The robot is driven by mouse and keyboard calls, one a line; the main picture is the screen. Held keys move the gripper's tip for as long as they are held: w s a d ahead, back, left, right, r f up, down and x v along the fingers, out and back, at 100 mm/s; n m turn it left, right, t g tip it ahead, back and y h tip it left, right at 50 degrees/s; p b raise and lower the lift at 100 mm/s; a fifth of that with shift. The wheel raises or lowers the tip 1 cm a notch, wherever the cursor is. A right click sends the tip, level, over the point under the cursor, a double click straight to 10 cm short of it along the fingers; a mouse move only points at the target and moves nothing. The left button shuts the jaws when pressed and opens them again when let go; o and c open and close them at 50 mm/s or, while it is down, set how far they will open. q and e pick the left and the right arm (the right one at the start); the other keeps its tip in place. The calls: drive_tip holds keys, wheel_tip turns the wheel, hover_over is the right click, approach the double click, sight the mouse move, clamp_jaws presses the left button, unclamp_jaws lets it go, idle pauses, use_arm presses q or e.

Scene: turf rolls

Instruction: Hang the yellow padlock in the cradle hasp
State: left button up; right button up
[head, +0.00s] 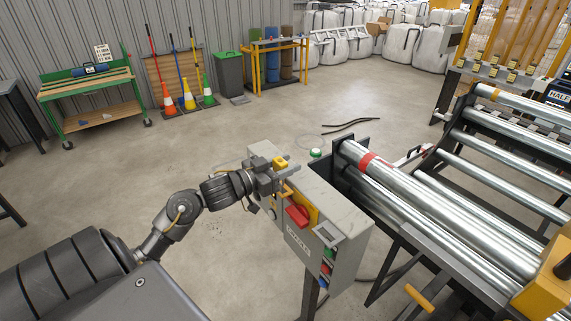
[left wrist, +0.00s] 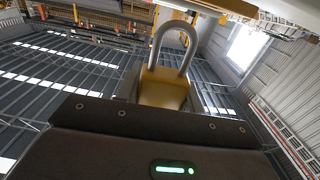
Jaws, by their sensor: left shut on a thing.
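The yellow padlock (head: 280,162) is at the top left end of a grey control box (head: 325,207). My left gripper (head: 268,172) is shut on it. In the left wrist view the padlock's brass-coloured body (left wrist: 162,92) stands above the gripper, with its grey shackle (left wrist: 174,47) looping upward. The box front carries a red handle (head: 297,215) on a yellow plate and a label too small to read surely. A yellow piece sticks out beside the gripper; I cannot tell whether it is the cradle hasp. My right gripper is not in view.
A roller conveyor (head: 420,203) with a red-banded roll stands right of the box. Coloured buttons (head: 327,262) sit at the box's right end. A green bench (head: 90,90), cones and a grey bin (head: 230,74) line the back wall. The floor between is mostly clear.

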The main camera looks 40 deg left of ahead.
use_arm(q)
drive_tip(key=shift+f+b, duration=1.4)
drive_tip(key=shift+f, duration=1.15)
drive_tip(key=o, duration=1.1)
drive_tip(key=b+v, duration=0.2)
drive_tip(key=v, duration=0.9)
drive_tip(key=shift+b, duration=0.3)
drive_tip(key=shift+w, duration=0.1)
